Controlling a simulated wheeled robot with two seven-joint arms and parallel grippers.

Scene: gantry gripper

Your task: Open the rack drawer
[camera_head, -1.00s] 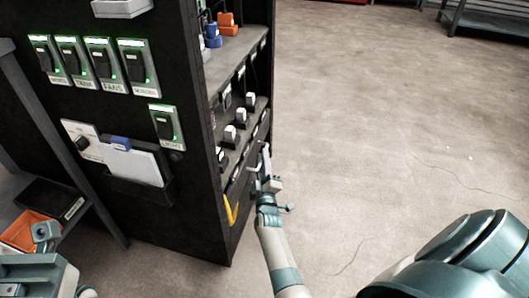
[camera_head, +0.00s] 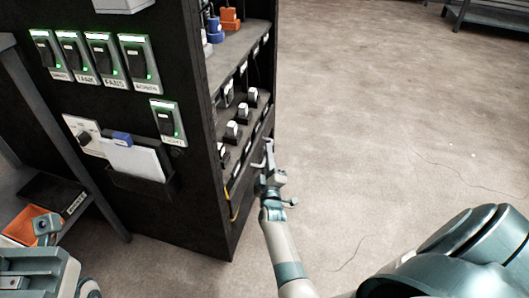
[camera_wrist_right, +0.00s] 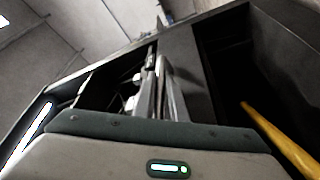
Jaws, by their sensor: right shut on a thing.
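The rack (camera_head: 190,215) is a dark cabinet with open shelves on its right-facing side. My right gripper (camera_head: 268,158) is at the lower part of that side, below the shelf with the small white-topped items. It is shut on what looks like the drawer's handle, which the fingers mostly hide. In the right wrist view the fingers (camera_wrist_right: 163,88) reach up to a dark front panel (camera_wrist_right: 183,50), likely the drawer's. How far the drawer stands out cannot be told. Part of my left gripper (camera_head: 45,235) shows at the lower left, away from the rack; its jaws are unclear.
A yellow curved piece (camera_wrist_right: 275,135) shows beside a dark recess in the right wrist view. The rack's near side has lit switches (camera_head: 140,62) and a paper holder (camera_head: 140,165). An orange bin (camera_head: 25,225) is at lower left. The floor right of the rack is clear.

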